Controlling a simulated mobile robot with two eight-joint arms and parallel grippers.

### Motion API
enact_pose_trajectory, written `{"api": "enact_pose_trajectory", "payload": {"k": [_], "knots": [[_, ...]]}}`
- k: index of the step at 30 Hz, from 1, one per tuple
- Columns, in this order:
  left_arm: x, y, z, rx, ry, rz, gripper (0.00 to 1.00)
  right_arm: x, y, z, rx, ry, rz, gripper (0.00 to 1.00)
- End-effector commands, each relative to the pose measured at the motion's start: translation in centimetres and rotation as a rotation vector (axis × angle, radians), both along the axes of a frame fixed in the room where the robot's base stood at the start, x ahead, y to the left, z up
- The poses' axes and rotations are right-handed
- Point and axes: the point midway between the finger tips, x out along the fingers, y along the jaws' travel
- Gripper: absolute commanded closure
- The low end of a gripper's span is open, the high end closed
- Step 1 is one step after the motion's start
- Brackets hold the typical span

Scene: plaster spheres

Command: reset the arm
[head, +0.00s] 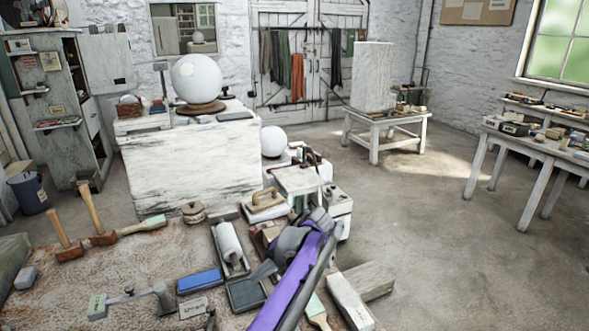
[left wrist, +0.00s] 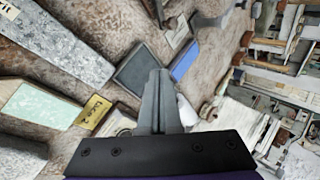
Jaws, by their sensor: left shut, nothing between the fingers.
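My left gripper (head: 262,272) is shut and empty above the front workbench, beside a dark grey tray (head: 246,294). In the left wrist view its two grey fingers (left wrist: 158,76) lie together, with the dark tray (left wrist: 137,68) just beyond them. My purple and grey left arm crosses the right part of the bench and hides some of what lies there. My right gripper is in neither view.
On the bench (head: 130,275) lie a blue block (head: 199,281), a white roller in a tray (head: 229,242), mallets (head: 92,208) and a pale block (head: 349,301). A large white sphere (head: 196,78) tops a pale chest (head: 185,160). Open floor (head: 430,245) lies right.

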Motion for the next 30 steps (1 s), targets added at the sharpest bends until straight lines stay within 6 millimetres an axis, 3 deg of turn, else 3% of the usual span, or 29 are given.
{"api": "enact_pose_trajectory", "payload": {"k": [6,14,24,30], "knots": [[-5.4,3.4,1.1,-0.164,-0.022,-0.028,1.0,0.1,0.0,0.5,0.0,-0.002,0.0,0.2],[-14.4,6.1,0.1,-0.385,-0.107,-0.061,1.0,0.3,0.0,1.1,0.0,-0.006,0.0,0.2],[-26.2,6.7,-4.8,-0.624,-0.299,-0.081,1.0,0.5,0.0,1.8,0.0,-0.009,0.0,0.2],[-29.9,6.4,-7.5,-0.695,-0.389,-0.08,1.0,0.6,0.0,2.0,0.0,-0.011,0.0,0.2]]}}
